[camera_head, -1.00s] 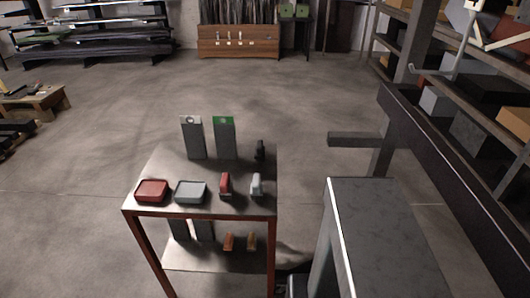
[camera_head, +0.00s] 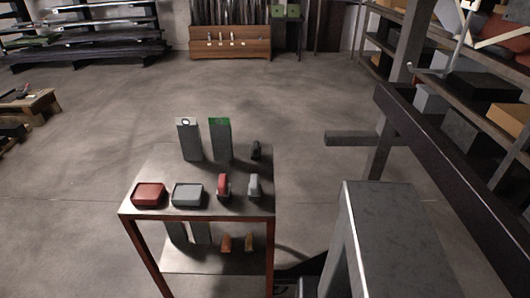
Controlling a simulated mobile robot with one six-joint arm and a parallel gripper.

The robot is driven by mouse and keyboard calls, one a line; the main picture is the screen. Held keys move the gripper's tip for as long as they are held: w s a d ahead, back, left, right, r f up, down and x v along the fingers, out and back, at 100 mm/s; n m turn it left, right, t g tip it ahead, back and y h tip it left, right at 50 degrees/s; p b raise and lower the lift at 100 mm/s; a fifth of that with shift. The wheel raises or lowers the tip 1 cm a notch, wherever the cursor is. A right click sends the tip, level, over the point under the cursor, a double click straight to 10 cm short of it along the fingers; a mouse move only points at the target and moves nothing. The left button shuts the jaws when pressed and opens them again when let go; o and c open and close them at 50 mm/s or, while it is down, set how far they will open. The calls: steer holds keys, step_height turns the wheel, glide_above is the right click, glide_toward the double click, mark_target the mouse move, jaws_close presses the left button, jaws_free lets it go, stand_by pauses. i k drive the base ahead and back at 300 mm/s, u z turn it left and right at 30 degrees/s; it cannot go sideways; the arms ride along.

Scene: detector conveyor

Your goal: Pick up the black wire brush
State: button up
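A small dark upright object (camera_head: 255,150) stands at the back right of the metal table (camera_head: 231,209). It may be the black wire brush, but it is too small to tell its bristles or handle. My gripper is not in view, so its position relative to this object cannot be told.
The table also holds two tall grey boxes (camera_head: 190,142), a red tray (camera_head: 149,195), a grey tray (camera_head: 188,195), and small red (camera_head: 223,187) and grey (camera_head: 254,186) items. A grey-topped block (camera_head: 388,225) stands close on the right. Open floor (camera_head: 120,110) lies behind the table.

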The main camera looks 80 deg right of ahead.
mark_target(256, 155)
steer(key=z, duration=1.2)
steer(key=i, duration=1)
steer(key=u, duration=0.1)
